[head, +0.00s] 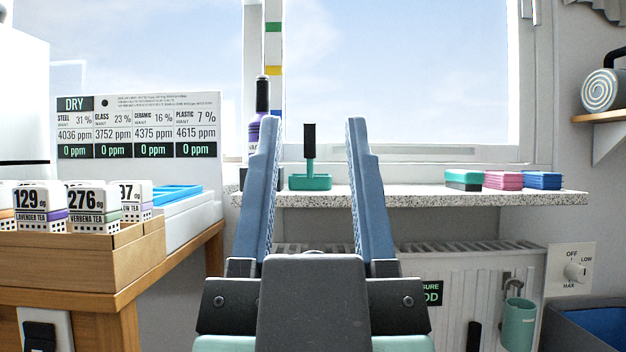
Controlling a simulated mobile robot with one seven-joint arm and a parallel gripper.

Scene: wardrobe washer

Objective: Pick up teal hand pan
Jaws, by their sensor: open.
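The teal hand pan (310,183) stands on the speckled windowsill (415,196) in the middle of the head view. It has a low teal base and an upright teal stem with a black grip on top. My gripper (311,124) is open and empty. Its two blue fingers point away from me, and the pan shows in the gap between them, apart from both. The pan looks farther off than the fingertips; the exact distance cannot be told.
A purple bottle (254,140) stands left of the pan, partly behind the left finger. Teal, pink (503,180) and blue blocks lie on the sill's right. A radiator (465,290) with a hanging teal cup (519,322) is below. A wooden tea rack (80,259) stands left.

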